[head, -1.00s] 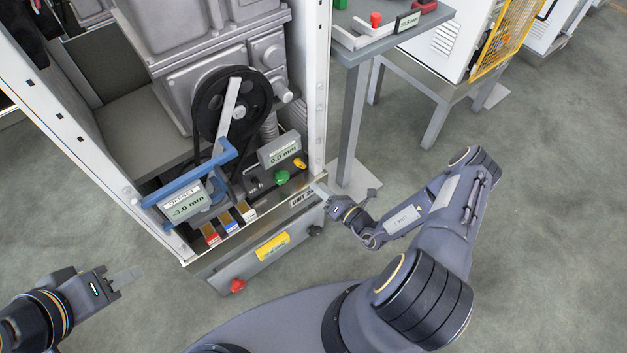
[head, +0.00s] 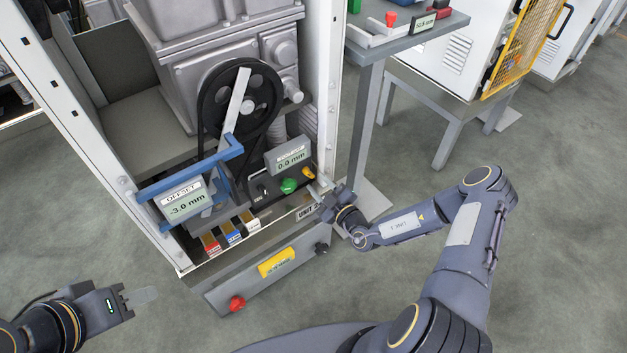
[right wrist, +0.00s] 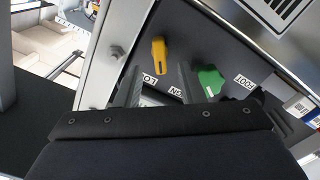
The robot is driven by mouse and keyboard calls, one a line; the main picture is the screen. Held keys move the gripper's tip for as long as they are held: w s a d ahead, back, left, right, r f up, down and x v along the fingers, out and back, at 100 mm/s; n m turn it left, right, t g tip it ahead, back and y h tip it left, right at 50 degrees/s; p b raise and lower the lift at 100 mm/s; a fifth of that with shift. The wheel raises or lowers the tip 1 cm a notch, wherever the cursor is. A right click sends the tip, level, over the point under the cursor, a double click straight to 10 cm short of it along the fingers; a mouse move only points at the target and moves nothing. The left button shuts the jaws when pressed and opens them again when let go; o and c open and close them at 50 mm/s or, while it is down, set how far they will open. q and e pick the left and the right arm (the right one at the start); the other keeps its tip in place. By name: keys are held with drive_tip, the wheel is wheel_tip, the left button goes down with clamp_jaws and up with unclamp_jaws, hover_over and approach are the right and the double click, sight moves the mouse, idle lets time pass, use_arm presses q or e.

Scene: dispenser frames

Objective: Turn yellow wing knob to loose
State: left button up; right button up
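The yellow wing knob (head: 308,173) sits at the right end of the small control panel inside the frame. In the right wrist view the yellow wing knob (right wrist: 158,52) lies just beyond the fingertips, roughly in line with the gap between them. My right gripper (head: 317,189) is beside the knob; in the right wrist view its two fingers (right wrist: 158,80) are apart with nothing between them. A label near the knob is partly hidden by the fingers. My left gripper (head: 143,296) is at the lower left, away from the frame; its finger opening cannot be made out.
A green knob (head: 289,186) stands beside the yellow one, also in the right wrist view (right wrist: 209,80). The panel display (head: 290,160) reads 0.0 mm. A blue handle (head: 190,172) and an offset display (head: 184,205) are to the left. The frame's white post (head: 328,100) rises close by.

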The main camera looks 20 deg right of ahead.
sight(310, 175)
drive_tip(key=shift+x, duration=1.65)
drive_tip(key=shift+c, duration=0.2)
clamp_jaws()
